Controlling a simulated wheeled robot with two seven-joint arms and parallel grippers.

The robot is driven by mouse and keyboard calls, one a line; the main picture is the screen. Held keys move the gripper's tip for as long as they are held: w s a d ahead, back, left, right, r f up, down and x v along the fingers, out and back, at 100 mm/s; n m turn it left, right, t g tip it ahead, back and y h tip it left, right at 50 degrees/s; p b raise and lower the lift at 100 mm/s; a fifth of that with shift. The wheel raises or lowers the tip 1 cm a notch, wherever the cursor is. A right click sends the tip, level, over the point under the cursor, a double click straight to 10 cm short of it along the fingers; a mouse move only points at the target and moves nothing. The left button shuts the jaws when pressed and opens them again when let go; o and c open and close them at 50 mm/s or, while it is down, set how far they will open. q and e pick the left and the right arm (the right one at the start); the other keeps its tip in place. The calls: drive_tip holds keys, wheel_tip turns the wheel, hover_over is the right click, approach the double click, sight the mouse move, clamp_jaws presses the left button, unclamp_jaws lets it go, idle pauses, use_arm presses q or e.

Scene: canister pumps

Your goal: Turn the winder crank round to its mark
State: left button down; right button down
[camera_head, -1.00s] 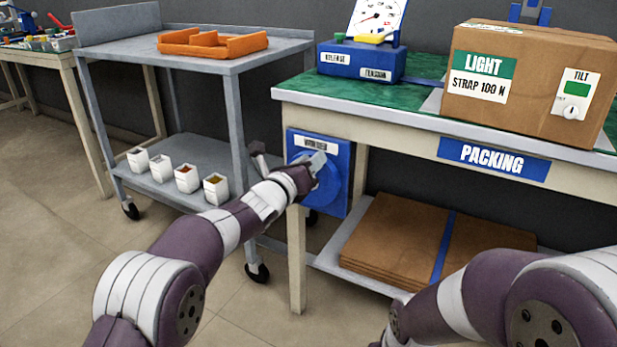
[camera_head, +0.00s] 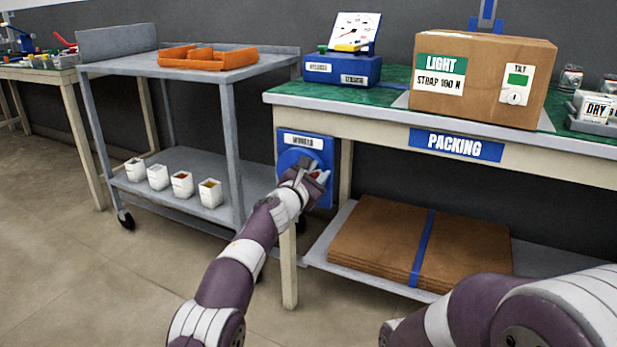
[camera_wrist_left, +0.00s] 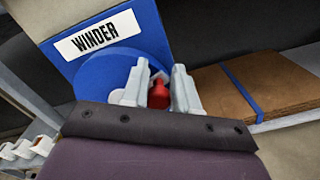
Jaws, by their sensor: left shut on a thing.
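The winder is a blue panel (camera_head: 322,198) on the packing table's left end, with a white WINDER label and a round blue disc (camera_head: 288,158). In the left wrist view the label (camera_wrist_left: 100,33) and disc (camera_wrist_left: 98,80) are clear. My left gripper (camera_head: 314,174) is at the disc's lower right. In the wrist view its grey fingers (camera_wrist_left: 160,90) stand on both sides of the red crank handle (camera_wrist_left: 158,96), shut on it. The crank arm is mostly hidden behind the fingers, and I cannot make out the mark. My right arm enters at lower right; its gripper is out of view.
The packing table (camera_head: 375,127) carries a cardboard box (camera_head: 480,65) and a blue unit with a dial (camera_head: 342,70). Flat cardboard (camera_head: 385,235) lies on its lower shelf (camera_head: 545,262). A grey cart (camera_head: 236,150) stands close on the left. A table leg (camera_head: 288,265) is below the winder.

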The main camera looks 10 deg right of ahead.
use_arm(q)
drive_tip(key=shift+a+f+m+b, duration=0.1)
drive_tip(key=shift+f+m+b, duration=1.65)
drive_tip(key=shift+m+b, duration=0.35)
drive_tip(key=shift+f+m, duration=0.15)
drive_tip(key=shift+m, duration=0.15)
drive_tip(key=c, duration=1)
unclamp_jaws()
drive_tip(key=shift+w, duration=0.1)
drive_tip(key=shift+o, duration=0.3)
drive_tip(key=shift+a+f, duration=0.1)
drive_tip(key=shift+a, duration=0.05)
